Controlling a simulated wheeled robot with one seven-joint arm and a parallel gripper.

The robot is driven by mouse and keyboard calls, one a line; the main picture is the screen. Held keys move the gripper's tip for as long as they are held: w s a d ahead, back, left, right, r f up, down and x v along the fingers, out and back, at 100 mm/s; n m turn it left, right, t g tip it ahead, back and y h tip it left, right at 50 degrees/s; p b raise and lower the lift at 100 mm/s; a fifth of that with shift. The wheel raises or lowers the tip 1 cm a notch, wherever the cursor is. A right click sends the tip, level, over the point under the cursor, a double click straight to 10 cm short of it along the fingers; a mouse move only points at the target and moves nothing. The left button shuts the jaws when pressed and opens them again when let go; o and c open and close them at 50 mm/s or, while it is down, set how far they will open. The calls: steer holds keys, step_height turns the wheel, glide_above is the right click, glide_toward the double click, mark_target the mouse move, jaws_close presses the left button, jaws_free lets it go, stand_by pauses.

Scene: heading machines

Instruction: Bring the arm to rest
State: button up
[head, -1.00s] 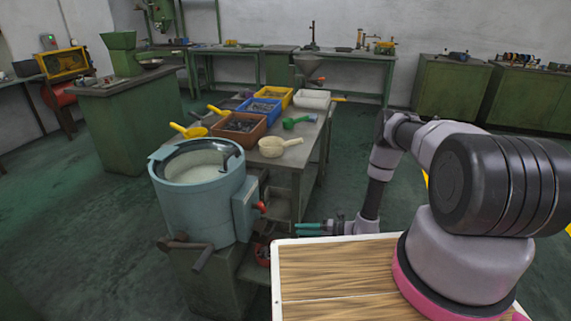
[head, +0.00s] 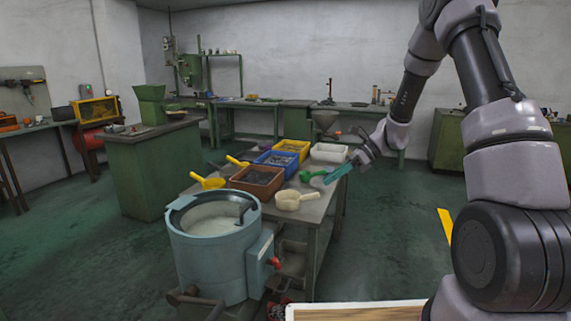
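My gripper (head: 340,173) is in the head view at the right edge of the workbench, in front of the white bin. Its teal fingers point left and down, near the green scoop (head: 313,176). The fingers look close together, but at this size I cannot tell whether they are open or shut. I see nothing clearly held in them. My arm (head: 405,97) is raised, with its elbow high above the gripper and out of the top of the picture.
The workbench (head: 318,210) carries a brown bin (head: 257,178), a blue bin, a yellow bin, a white bin (head: 329,152) and several scoops. A round blue-grey tub machine (head: 212,258) stands in front. Open green floor (head: 395,230) lies right of the bench.

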steer(key=s+d+r+n+t+h, duration=0.2)
steer(key=s+r+n, duration=0.3)
steer(key=s+r, duration=0.3)
steer(key=s+d+r+n+t+h, duration=0.3)
steer(key=s+d+r+n, duration=0.2)
steer(key=s+r, duration=0.4)
steer(key=s+d+r+n+t+h, duration=0.3)
steer(key=s+r+n, duration=0.3)
steer(key=s+r, duration=0.2)
steer(key=shift+s+d+r+h, duration=0.3)
steer(key=shift+d, duration=0.05)
